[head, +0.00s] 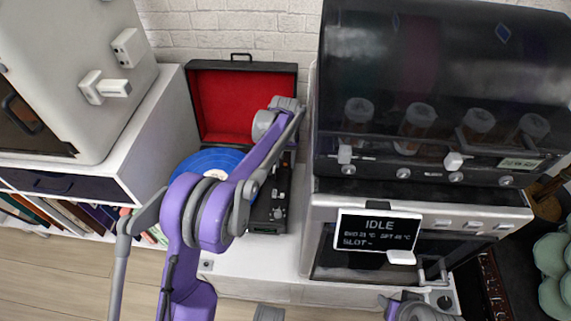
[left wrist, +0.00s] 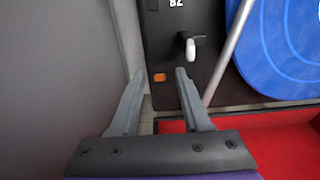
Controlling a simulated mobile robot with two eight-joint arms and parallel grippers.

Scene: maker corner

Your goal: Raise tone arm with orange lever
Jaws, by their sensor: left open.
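The record player is a black case with a raised, red-lined lid (head: 228,100) and a blue record (head: 200,163). Its dark control strip (head: 268,213) lies to the right of the record, partly behind my left arm. In the left wrist view, a small orange lever end (left wrist: 159,77) shows on the black deck between the tips of my open, empty left gripper (left wrist: 162,73). I cannot tell whether the tips touch the deck. The silver tone arm (left wrist: 230,50) runs beside the blue record (left wrist: 285,45). A white-tipped part (left wrist: 190,48) stands near the right fingertip.
A large dark-hooded machine (head: 430,90) with an IDLE screen (head: 378,231) stands close to the right of the player. A white cabinet (head: 150,125) stands to the left, with books below. The red lid lining (left wrist: 290,155) is close behind the left fingers.

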